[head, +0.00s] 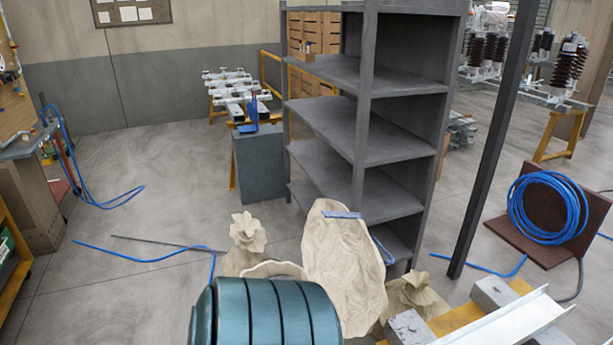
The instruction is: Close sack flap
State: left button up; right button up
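Beige sacks stand at the bottom centre of the head view. A large, wrinkled beige piece of sack cloth (345,265) rises up and leans against the front of the grey shelf rack, with a small blue strip (342,215) near its top edge. I cannot tell for certain whether this piece is the flap. A curved beige rim (274,270) shows to its left, partly hidden. A tied sack with a gathered neck (247,232) stands behind that rim, and another tied sack (412,294) stands to the right. Neither of my grippers is in view.
A teal ribbed rounded thing (265,315) hides the lower front of the sacks. The grey shelf rack (385,205) stands close behind, its shelves empty. Grey blocks (493,292) and a white beam (510,325) lie at the lower right. Blue hose crosses the floor at left.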

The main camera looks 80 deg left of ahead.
aim_at(339, 254)
jog(key=u, duration=2.75)
jog(key=k+l, duration=0.6)
jog(key=l, duration=0.15)
jog(key=z, duration=1.75)
